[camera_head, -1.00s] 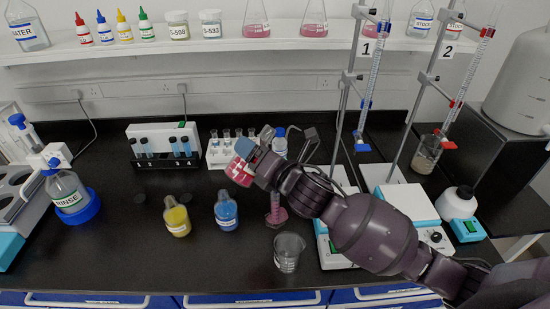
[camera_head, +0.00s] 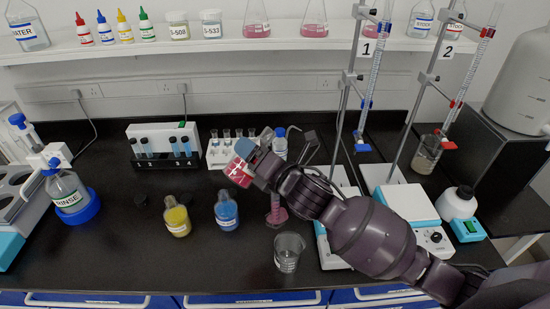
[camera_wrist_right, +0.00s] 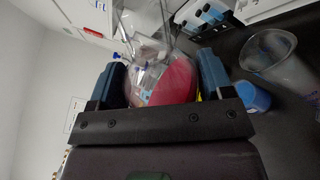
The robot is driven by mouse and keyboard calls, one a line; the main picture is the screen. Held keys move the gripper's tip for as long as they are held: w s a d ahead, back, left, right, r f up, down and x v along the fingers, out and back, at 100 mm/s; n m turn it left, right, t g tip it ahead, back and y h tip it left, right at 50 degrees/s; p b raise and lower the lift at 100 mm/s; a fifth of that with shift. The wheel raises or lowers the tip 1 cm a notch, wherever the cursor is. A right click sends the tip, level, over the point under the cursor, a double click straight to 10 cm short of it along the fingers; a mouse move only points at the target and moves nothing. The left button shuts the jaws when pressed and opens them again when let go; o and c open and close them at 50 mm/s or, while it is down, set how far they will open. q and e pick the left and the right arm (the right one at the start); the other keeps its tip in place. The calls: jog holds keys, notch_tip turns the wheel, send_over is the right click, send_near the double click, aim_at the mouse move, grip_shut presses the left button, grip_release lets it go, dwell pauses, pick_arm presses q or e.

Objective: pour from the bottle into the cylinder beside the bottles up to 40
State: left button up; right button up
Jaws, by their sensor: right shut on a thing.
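My right gripper (camera_head: 250,158) is shut on a bottle of red liquid (camera_head: 238,173), tilted well over above the bench. The bottle also shows between the blue fingers in the right wrist view (camera_wrist_right: 172,82). The cylinder (camera_head: 276,212) stands on the bench just below and right of the held bottle in the head view. Its lower part looks pink; its upper part is hidden behind my gripper, so its level and marks cannot be read. A yellow bottle (camera_head: 177,220) and a blue bottle (camera_head: 226,213) stand to its left. My left gripper is not in view.
An empty-looking beaker (camera_head: 289,252) stands in front of the cylinder. Test tube racks (camera_head: 165,150) are behind, a rinse bottle (camera_head: 67,190) at left. Burette stands with stirrers (camera_head: 405,203) are at right. The front left bench is clear.

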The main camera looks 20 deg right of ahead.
jog(key=shift+d, duration=0.1)
dwell(0.5)
jog(key=shift+r, duration=0.1)
jog(key=shift+m, duration=0.3)
jog(key=shift+a+r, duration=0.1)
jog(key=shift+a, duration=0.1)
jog(key=shift+d, duration=0.2)
jog(key=shift+a+m, duration=0.25)
jog(key=shift+m, duration=0.05)
jog(key=shift+d, duration=0.2)
jog(key=shift+r, duration=0.1)
